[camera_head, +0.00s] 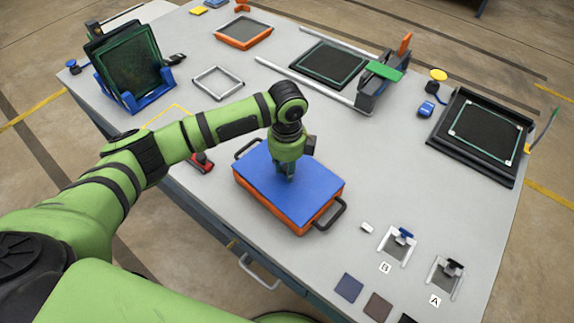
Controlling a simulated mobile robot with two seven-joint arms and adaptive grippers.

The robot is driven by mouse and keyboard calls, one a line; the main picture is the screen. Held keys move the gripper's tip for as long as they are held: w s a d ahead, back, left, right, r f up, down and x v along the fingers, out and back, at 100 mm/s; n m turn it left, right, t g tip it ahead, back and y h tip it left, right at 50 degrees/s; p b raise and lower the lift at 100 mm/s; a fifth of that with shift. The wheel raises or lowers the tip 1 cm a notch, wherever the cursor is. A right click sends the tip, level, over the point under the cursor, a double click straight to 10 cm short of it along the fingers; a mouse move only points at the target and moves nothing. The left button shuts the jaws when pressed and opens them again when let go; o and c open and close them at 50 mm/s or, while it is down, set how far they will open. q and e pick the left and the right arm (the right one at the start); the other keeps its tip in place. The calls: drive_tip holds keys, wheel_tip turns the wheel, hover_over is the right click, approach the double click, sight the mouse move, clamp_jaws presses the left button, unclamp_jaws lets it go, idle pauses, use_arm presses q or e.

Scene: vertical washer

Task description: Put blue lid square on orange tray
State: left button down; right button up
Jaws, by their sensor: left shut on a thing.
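The blue lid (305,196) lies flat over the top of the orange tray (281,215) near the middle of the table. Its edges run roughly in line with the tray's edges. The tray has dark handles at its back left and front right. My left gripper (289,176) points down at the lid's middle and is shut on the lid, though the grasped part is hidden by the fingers. I cannot tell whether the lid is fully seated. My right gripper is out of view.
A red tool (202,162) lies left of the tray. A silver frame (218,82) and an orange-rimmed tray (243,32) lie behind. Small clamps (397,245) and coloured squares (349,287) lie at the front right.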

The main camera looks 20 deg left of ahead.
use_arm(q)
drive_tip(key=shift+p, duration=0.65)
idle(0.6)
drive_tip(key=shift+f+p, duration=0.25)
drive_tip(key=shift+p, duration=0.1)
idle(1.0)
drive_tip(key=shift+p, duration=0.35)
idle(0.5)
drive_tip(key=shift+c, duration=2)
unclamp_jaws()
